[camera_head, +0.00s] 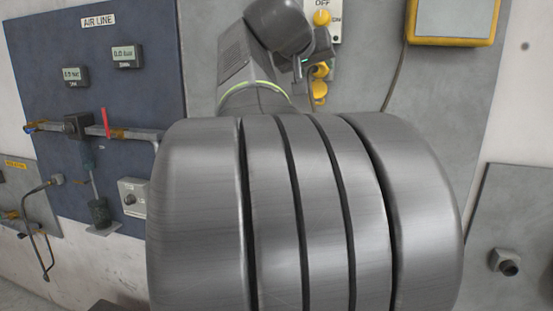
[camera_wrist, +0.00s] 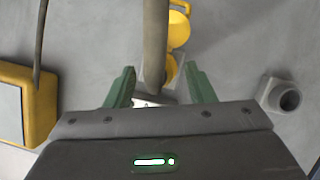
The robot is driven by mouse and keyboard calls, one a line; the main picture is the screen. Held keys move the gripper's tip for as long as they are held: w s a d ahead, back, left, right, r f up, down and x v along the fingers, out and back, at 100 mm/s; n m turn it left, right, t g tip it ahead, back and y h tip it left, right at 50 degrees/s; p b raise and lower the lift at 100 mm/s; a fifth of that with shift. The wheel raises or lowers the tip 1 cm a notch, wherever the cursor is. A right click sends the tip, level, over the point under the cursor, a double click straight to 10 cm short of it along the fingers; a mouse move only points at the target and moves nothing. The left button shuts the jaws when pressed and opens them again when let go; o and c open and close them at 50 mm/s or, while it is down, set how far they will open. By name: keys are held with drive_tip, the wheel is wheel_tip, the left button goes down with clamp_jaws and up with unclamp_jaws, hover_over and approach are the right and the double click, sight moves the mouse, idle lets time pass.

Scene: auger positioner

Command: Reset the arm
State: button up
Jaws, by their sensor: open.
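My gripper (camera_wrist: 161,84) shows in the wrist view as two green fingers standing apart, so it is open. A grey rod (camera_wrist: 155,45) runs down from the top edge between the fingers; I cannot tell whether either finger touches it. Yellow parts (camera_wrist: 179,29) sit behind the rod, against the grey wall panel. In the head view my arm bends at the top middle, beside a white switch plate marked OFF and ON with a yellow knob (camera_head: 322,17). More yellow parts (camera_head: 319,92) sit below it. My fingers cannot be made out there, and my large arm link hides the lower middle.
A blue AIR LINE panel (camera_head: 60,35) with gauges, piping and a red lever (camera_head: 106,122) stands at left. A yellow-framed box (camera_head: 453,22) hangs at upper right with a cable below. A dark fitting (camera_head: 505,262) protrudes at lower right. A round grey fitting (camera_wrist: 284,95) is right of my fingers.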

drive_tip(key=b+v, duration=0.2)
drive_tip(key=v, duration=1)
drive_tip(key=p+x, duration=0.2)
drive_tip(key=x, duration=1)
drive_tip(key=shift+w+d+p, duration=0.25)
drive_tip(key=shift+w+p, duration=0.1)
drive_tip(key=shift+p, duration=0.05)
drive_tip(key=shift+s+f+b, duration=0.1)
drive_tip(key=shift+f+b, duration=0.2)
drive_tip(key=shift+f, duration=0.05)
drive_tip(key=s+a+b, duration=0.1)
drive_tip(key=s+a, duration=0.1)
drive_tip(key=s, duration=0.5)
drive_tip(key=shift+a, duration=0.1)
